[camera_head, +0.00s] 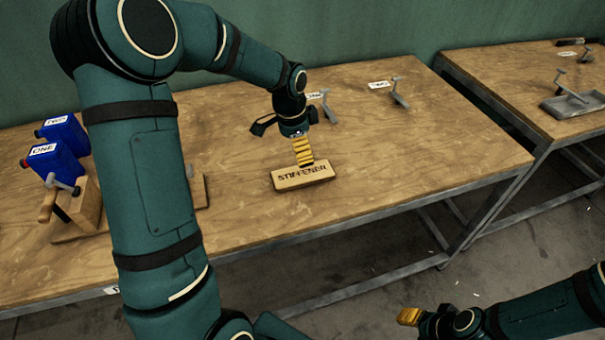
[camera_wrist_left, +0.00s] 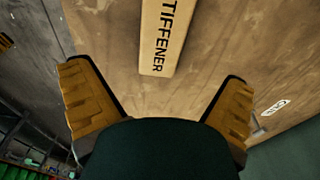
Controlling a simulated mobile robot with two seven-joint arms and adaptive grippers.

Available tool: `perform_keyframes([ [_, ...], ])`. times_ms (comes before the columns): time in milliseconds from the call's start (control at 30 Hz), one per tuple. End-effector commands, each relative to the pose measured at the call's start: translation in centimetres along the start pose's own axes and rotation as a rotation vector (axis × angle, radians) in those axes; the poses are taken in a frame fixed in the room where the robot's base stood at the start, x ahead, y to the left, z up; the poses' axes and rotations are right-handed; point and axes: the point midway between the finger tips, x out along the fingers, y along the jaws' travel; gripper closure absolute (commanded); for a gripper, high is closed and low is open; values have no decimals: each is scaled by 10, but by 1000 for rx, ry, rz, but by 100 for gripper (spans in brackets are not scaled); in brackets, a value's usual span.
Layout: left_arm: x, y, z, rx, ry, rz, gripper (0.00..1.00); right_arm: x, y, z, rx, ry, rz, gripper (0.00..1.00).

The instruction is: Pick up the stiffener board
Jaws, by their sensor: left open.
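The stiffener board (camera_head: 302,175) is a small light-wood block with dark lettering, lying on the near part of the wooden table. In the left wrist view the board (camera_wrist_left: 160,38) lies ahead of and between the two yellow fingers, apart from both. My left gripper (camera_head: 304,153) is above and just behind the board in the head view, pointing down. In the wrist view the left gripper (camera_wrist_left: 158,100) is open and empty. My right gripper (camera_head: 408,316) is low at the bottom right, off the table; its finger opening cannot be made out.
Two blue blocks (camera_head: 62,143) with labels stand at the left by a wooden press (camera_head: 80,207). Small metal clamps (camera_head: 399,93) and white labels are at the table's back. A second table (camera_head: 500,65) holds a grey metal tray (camera_head: 575,104). The table right of the board is clear.

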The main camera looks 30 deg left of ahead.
Motion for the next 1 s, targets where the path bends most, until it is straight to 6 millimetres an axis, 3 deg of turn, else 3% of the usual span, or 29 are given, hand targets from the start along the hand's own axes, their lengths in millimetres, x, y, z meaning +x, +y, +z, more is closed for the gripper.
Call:
perform_keyframes([
  [33,14,0,1,0,-2,3,0,4,2,0,0,2,0,53],
  [200,42,0,1,-2,-2,3,0,10,4,-1,-1,5,0,53],
  [567,66,-1,0,-1,-1,1,0,15,6,-2,-2,8,0,53],
  [833,104,-3,0,-2,-1,3,0,26,10,-3,-2,14,0,53],
  [1000,107,-4,0,-2,1,-1,0,27,10,-4,-2,15,1,53],
])
